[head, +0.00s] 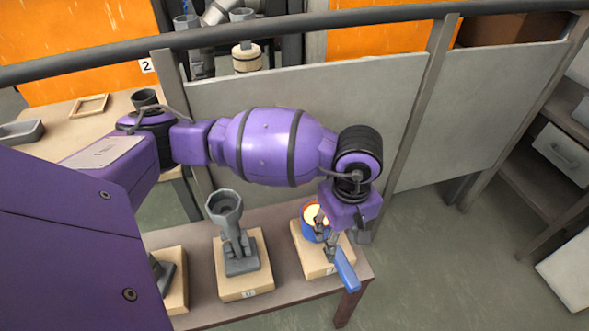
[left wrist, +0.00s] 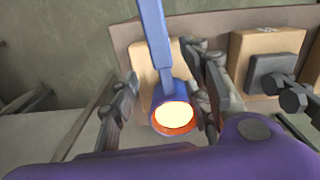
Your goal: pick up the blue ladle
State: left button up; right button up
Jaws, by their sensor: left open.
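The blue ladle (head: 345,270) has a cup with an orange rim and a bright, glowing inside. It sits on a light wooden block at the right end of the low table, its handle pointing to the lower right in the head view. My left gripper (head: 328,232) is over it, pointing down, and partly covers the cup and the handle's root. In the left wrist view the ladle (left wrist: 171,112) lies between the two spread fingers of my left gripper (left wrist: 165,95), with its handle running up. Whether a finger touches it I cannot tell. My right gripper is not seen.
The low table (head: 205,232) also bears a wooden block with a grey stand and cup (head: 240,262), and another block at left. Grey panels (head: 310,100) and a dark rail stand behind. Open floor (head: 450,270) lies to the right.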

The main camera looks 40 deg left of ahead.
pick_arm(q)
jog(key=shift+s+f, duration=0.3)
jog(key=shift+f, duration=0.5)
notch_tip(320, 180, down, 5)
jog(key=shift+d+r, duration=0.1)
jog(key=shift+r, duration=0.1)
jog(key=shift+w+f, duration=0.1)
jog(key=shift+c, duration=0.2)
jog(key=c, duration=0.8)
grip_shut()
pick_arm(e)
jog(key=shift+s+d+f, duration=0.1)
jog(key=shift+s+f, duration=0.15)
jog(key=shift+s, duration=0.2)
